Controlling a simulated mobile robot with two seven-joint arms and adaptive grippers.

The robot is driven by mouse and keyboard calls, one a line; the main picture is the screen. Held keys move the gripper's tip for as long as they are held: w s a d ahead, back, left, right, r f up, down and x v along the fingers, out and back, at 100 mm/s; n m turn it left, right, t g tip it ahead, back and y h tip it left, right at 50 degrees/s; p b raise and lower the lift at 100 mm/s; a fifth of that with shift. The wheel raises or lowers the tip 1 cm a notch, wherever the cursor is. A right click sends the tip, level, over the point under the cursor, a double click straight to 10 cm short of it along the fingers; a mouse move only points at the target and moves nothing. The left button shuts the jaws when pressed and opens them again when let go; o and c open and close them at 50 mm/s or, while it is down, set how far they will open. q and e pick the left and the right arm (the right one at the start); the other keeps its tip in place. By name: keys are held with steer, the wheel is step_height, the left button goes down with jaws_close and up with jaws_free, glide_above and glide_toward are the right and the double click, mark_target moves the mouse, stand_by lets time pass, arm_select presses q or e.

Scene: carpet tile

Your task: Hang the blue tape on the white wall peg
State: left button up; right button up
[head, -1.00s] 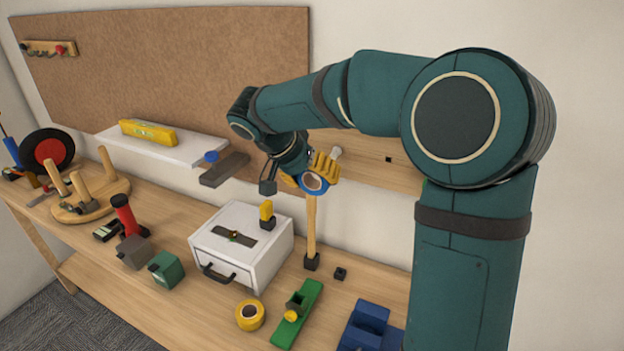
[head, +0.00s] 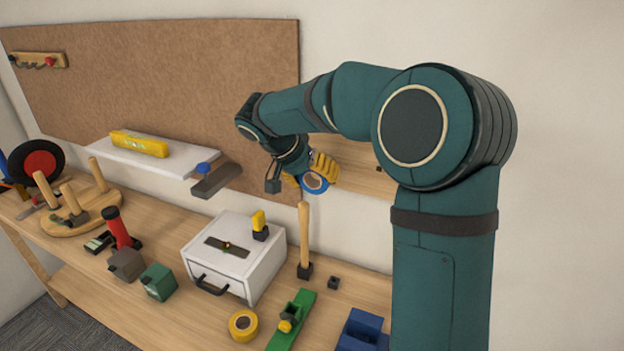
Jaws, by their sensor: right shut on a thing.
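The blue tape (head: 318,190) is a roll with a blue outer ring and a pale core. My right gripper (head: 293,180) is shut on it, reaching in from the left side of the roll. It holds the tape in the air above the bench, in front of the wooden wall strip (head: 372,180) and overlapping a yellow glove (head: 326,167). The white peg cannot be made out now; my right arm and the glove cover part of the strip. My left gripper is not in view.
A wooden-handled tool (head: 304,235) stands upright below the tape. A white drawer box (head: 225,262), a yellow tape roll (head: 243,325) and a green plane (head: 292,320) are on the bench. A white shelf (head: 150,163) with a yellow block (head: 138,144) is to the left.

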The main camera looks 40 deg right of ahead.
steer(key=shift+w+d+p, duration=0.25)
steer(key=shift+w+d, duration=0.2)
steer(key=shift+d, duration=0.45)
steer(key=shift+w+d+p, duration=0.25)
steer(key=shift+w+d, duration=0.25)
steer(key=shift+d, duration=0.35)
steer(key=shift+w+d+p, duration=0.25)
steer(key=shift+w+d, duration=0.2)
steer(key=shift+d, duration=0.45)
steer(key=shift+f+b, duration=0.5)
steer(key=shift+f, duration=0.05)
steer(key=o, duration=1.2)
steer(key=shift+o, duration=0.2)
steer(key=v, duration=1.2)
steer(key=shift+d, duration=0.1)
